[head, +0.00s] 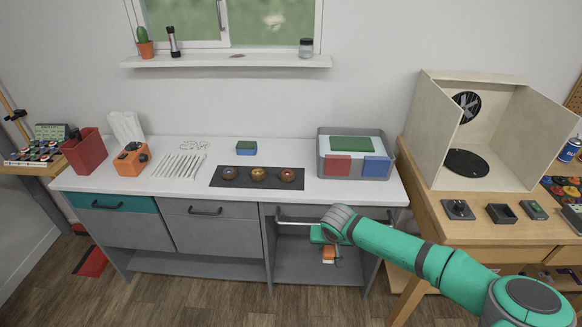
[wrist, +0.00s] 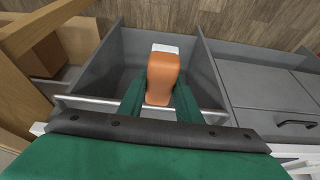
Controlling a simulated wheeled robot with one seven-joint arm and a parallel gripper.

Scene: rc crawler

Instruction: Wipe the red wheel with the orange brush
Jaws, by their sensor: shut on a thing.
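The red wheel (head: 287,175) rests at the right end of a black mat (head: 272,184) on the white counter, in a row with a purplish wheel and an orange one. My gripper (head: 322,237) is below the counter's front edge, at the open grey compartment, lower than the red wheel and apart from it. It is shut on the orange brush (head: 329,253), which points down. In the wrist view, the brush (wrist: 160,76) sits between both green fingers (wrist: 158,100), its whitish end pointing away. The wheels are out of the wrist view.
A grey bin with green, red and blue pads (head: 352,168) stands on the counter right of the mat. A metal bar (wrist: 90,103) crosses the compartment front near my fingers. A blue-green sponge (head: 246,148) lies behind the mat. White sticks (head: 180,165) lie left.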

